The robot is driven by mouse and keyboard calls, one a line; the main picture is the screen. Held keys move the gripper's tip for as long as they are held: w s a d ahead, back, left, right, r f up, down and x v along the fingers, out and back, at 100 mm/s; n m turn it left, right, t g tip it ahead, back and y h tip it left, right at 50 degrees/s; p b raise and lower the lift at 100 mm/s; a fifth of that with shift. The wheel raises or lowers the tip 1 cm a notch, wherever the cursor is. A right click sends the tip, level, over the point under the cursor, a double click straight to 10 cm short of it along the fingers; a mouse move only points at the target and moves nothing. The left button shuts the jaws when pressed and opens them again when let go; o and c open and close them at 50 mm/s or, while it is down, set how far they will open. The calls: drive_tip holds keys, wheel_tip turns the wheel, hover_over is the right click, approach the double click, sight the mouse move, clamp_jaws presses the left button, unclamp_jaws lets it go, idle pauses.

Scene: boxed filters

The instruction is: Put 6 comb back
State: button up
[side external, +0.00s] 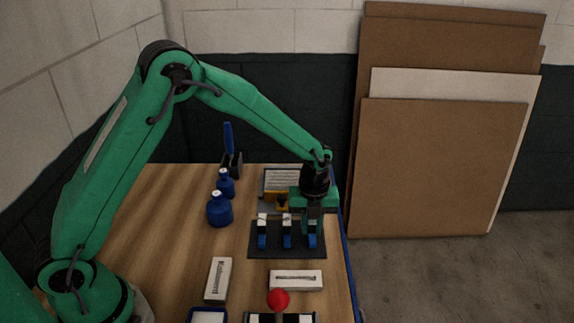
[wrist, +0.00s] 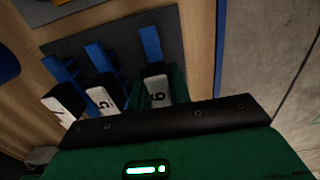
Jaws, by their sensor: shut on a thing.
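A dark plate (side external: 280,252) on the wooden table carries three blue uprights in a row, with white tops on the left and middle ones. In the wrist view, white faces marked 7 (wrist: 62,108), 5 (wrist: 102,97) and 6 (wrist: 157,94) show side by side. My gripper (side external: 312,222) is over the right end of the row and hides most of the right piece. Its green fingers (wrist: 160,90) stand on both sides of the piece marked 6 and are shut on it. How deep that piece sits in its place is hidden.
Two blue bottles (side external: 219,210) stand left of the plate. Two white labelled boxes (side external: 219,280) (side external: 296,280) lie in front, near a red ball (side external: 278,299). A yellow and grey device (side external: 275,190) is behind. The table's right edge is close to the plate.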

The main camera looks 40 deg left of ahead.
drive_tip(key=shift+f, duration=0.1)
drive_tip(key=o, duration=0.9)
wheel_tip(320, 180, up, 12)
drive_tip(key=shift+r, duration=0.1)
drive_tip(key=shift+s+r, duration=0.1)
drive_tip(key=shift+r, duration=0.05)
idle(0.6)
